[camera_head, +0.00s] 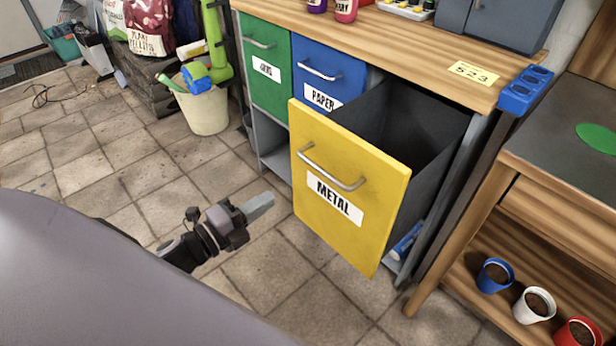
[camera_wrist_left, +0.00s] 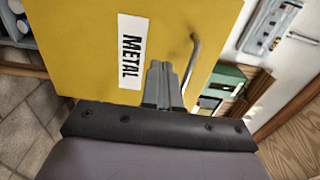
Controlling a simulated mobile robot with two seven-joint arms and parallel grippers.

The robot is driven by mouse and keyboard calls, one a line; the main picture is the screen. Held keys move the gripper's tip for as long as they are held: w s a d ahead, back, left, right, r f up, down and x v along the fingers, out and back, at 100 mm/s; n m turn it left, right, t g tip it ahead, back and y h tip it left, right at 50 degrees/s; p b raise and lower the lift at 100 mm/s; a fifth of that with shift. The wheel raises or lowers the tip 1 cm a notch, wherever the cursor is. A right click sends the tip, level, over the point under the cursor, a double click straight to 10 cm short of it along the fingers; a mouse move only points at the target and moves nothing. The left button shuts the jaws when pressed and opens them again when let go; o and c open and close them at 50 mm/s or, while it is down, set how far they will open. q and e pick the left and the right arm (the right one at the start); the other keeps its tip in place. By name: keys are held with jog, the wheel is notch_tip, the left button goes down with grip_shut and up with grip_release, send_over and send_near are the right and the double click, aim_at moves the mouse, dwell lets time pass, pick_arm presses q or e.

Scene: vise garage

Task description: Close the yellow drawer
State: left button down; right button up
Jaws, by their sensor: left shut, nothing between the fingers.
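The yellow drawer (camera_head: 345,190) is pulled out of the workbench cabinet, its dark inside showing behind the front. Its front bears a METAL label and a metal bar handle (camera_head: 331,167). My left gripper (camera_head: 262,204) is in front of and to the left of the yellow front, shut and empty. In the left wrist view the fingers (camera_wrist_left: 160,72) point at the yellow front (camera_wrist_left: 90,45), beside the label and near the handle (camera_wrist_left: 190,62). I cannot tell whether they touch it. My right gripper is not in view.
A green drawer (camera_head: 266,92) and a blue PAPER drawer (camera_head: 335,70) sit shut to the left. A wooden shelf table with pots (camera_head: 535,304) stands at the right. A cream bucket (camera_head: 205,110) stands at the back left. Tiled floor is clear before the cabinet.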

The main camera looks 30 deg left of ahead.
pick_arm(q)
send_near(306, 175)
jog(key=w+d+r, duration=0.4)
jog(key=w+d, duration=0.1)
jog(key=shift+w+d+r, duration=0.2)
jog(key=shift+r, duration=0.1)
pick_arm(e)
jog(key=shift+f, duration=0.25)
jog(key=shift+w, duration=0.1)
